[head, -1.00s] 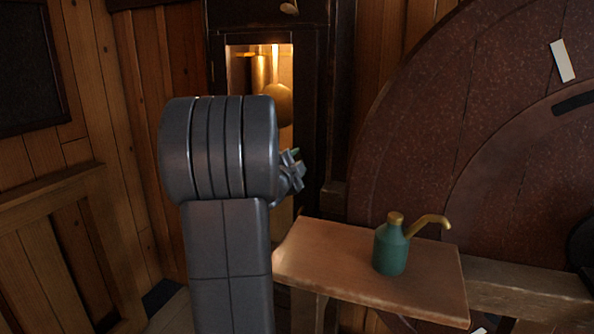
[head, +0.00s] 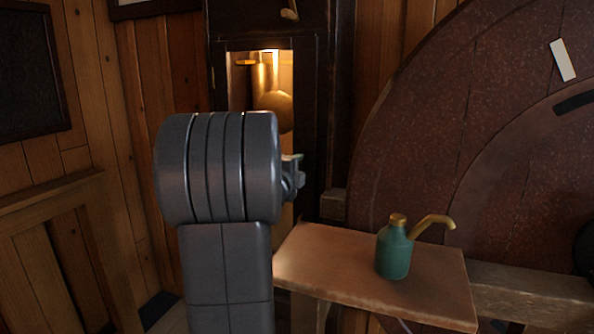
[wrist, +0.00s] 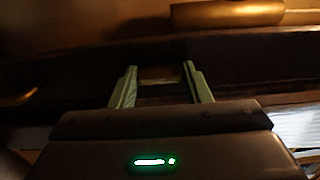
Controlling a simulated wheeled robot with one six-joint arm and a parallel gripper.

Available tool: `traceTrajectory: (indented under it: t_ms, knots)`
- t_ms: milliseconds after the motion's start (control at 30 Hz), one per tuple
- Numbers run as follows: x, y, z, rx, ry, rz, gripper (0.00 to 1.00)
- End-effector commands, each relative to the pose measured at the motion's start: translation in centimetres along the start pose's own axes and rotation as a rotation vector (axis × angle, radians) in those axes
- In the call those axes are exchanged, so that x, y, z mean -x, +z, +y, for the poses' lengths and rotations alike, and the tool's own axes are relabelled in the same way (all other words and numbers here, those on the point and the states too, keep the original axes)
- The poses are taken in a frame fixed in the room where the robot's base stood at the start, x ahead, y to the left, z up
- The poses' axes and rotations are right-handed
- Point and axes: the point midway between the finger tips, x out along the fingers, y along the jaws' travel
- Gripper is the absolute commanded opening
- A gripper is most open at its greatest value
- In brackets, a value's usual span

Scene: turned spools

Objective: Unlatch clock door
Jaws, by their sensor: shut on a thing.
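The clock is a tall dark case (head: 312,120) with a narrow lit window showing a brass pendulum bob (head: 274,101). My gripper (head: 293,170) is mostly hidden behind my arm in the head view, at the case's right-hand side. In the wrist view, my gripper (wrist: 162,80) has its two pale green fingers against the dark case front. Between their tips is a small tan-brown piece (wrist: 160,74), which appears to be the door latch, and the fingers are shut on it. Its exact shape and turn are too dark to tell.
A small brass piece (head: 290,11) sits higher on the clock. A wooden shelf (head: 340,280) holds a green oil can (head: 394,252) right of my arm. A large reddish wheel (head: 440,130) stands behind. Wood-panelled wall (head: 100,130) is at left.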

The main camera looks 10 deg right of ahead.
Motion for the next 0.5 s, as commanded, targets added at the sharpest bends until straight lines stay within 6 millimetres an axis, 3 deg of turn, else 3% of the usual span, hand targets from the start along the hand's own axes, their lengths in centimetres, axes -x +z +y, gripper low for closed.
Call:
traceTrajectory:
  t_ms: [200, 233, 300, 333, 500]
  knots:
    - [0.0, -0.02, 0.08, -0.002, 0.002, 0.001, 0.21]
    - [0.0, -0.02, 0.08, -0.002, 0.001, 0.001, 0.47]
    - [0.0, -0.02, 0.07, -0.001, 0.001, 0.001, 0.61]
    - [0.0, -0.01, 0.07, -0.001, 0.001, 0.0, 0.65]
    - [0.0, 0.0, 0.04, 0.0, 0.001, 0.0, 0.65]
